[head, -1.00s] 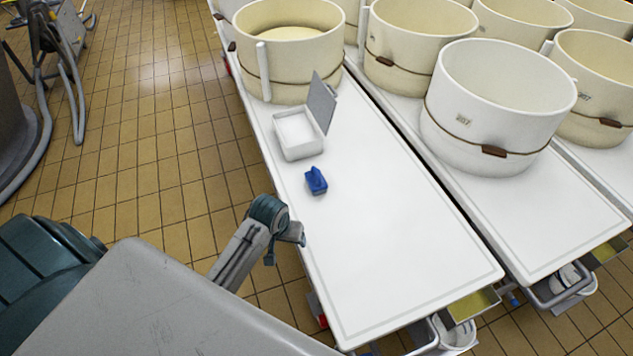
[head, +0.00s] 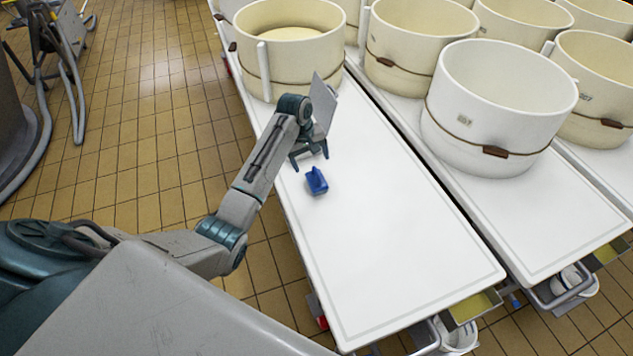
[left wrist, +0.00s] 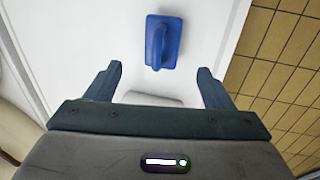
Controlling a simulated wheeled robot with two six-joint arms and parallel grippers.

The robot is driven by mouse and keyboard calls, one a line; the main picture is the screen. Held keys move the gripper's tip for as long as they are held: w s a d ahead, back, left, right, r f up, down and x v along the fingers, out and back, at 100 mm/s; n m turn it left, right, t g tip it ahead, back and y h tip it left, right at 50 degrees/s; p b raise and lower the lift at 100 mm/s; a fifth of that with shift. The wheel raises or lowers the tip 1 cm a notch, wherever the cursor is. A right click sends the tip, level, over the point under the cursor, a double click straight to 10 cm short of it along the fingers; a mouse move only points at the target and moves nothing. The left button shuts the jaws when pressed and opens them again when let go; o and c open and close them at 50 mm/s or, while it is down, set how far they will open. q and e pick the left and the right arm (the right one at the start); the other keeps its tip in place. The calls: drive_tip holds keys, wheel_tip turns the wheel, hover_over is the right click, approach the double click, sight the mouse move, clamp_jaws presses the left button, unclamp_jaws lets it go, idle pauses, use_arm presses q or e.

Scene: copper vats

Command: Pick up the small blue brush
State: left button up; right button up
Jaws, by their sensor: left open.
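The small blue brush (head: 317,181) lies on the white table top (head: 385,235), near its left edge. In the left wrist view the brush (left wrist: 163,42) shows from above, its raised handle upward, beyond the fingertips and roughly between their lines. My left gripper (head: 311,160) is open and empty, just behind the brush in the head view and apart from it. In the left wrist view its two fingers (left wrist: 161,78) are spread wide. My right gripper is not in view.
A cream vat (head: 290,50) stands at the table's far end. More vats, including a white one (head: 497,105), stand on the neighbouring table. The table's near part is clear.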

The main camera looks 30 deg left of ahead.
sight(316, 180)
use_arm(q)
drive_tip(key=f, duration=0.3)
drive_tip(key=d+f, duration=0.1)
drive_tip(key=f, duration=0.4)
drive_tip(key=shift+w+d+f, duration=0.15)
drive_tip(key=shift+w+f, duration=0.2)
drive_tip(key=c, duration=1.1)
drive_tip(key=shift+r, duration=0.1)
